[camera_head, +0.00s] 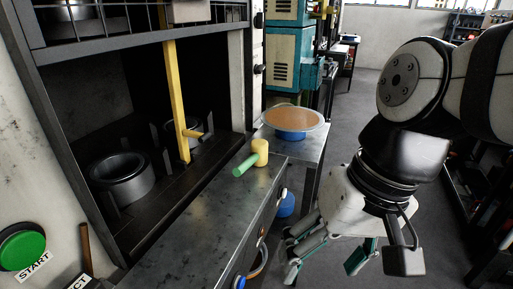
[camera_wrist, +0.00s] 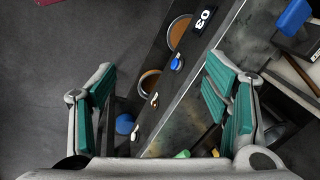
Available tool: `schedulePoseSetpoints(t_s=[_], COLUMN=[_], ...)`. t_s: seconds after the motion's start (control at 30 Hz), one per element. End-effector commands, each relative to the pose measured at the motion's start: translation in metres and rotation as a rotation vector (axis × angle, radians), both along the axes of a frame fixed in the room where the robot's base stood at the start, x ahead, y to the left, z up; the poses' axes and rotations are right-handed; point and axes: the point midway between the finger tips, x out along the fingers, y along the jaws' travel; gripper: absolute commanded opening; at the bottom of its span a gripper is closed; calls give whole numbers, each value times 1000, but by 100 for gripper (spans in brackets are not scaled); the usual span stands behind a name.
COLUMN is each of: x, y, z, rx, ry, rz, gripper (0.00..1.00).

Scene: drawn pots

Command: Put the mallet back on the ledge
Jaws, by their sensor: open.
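The mallet has a green handle and a yellow head (camera_head: 261,152). It lies on the grey metal ledge (camera_head: 200,227), near its far end, with the handle pointing left toward the machine. In the wrist view only bits of its green handle (camera_wrist: 182,154) show at the bottom edge, partly hidden by my gripper's body. My gripper (camera_head: 325,262) is open and empty, off to the right of the ledge and apart from the mallet. In the wrist view its teal-padded fingers (camera_wrist: 160,80) stand wide apart, with the ledge's front edge between them.
A wide bowl of brown material (camera_head: 294,118) stands on a small table past the ledge. A yellow upright bar (camera_head: 175,95) and a dark round pot (camera_head: 122,178) are inside the machine on the left. A green START button (camera_head: 22,246) is at lower left. Open floor lies right.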

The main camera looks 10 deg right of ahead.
Motion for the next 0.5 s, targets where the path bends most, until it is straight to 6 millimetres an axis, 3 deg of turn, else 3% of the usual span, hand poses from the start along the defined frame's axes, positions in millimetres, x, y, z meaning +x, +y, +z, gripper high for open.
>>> schedulePoseSetpoints(t_s=[0.2,0.5], x=[-17,-19], y=[-36,-43], z=[4,5], rx=[-194,-233], ry=[-132,-153], rz=[116,135], gripper=[70,70])
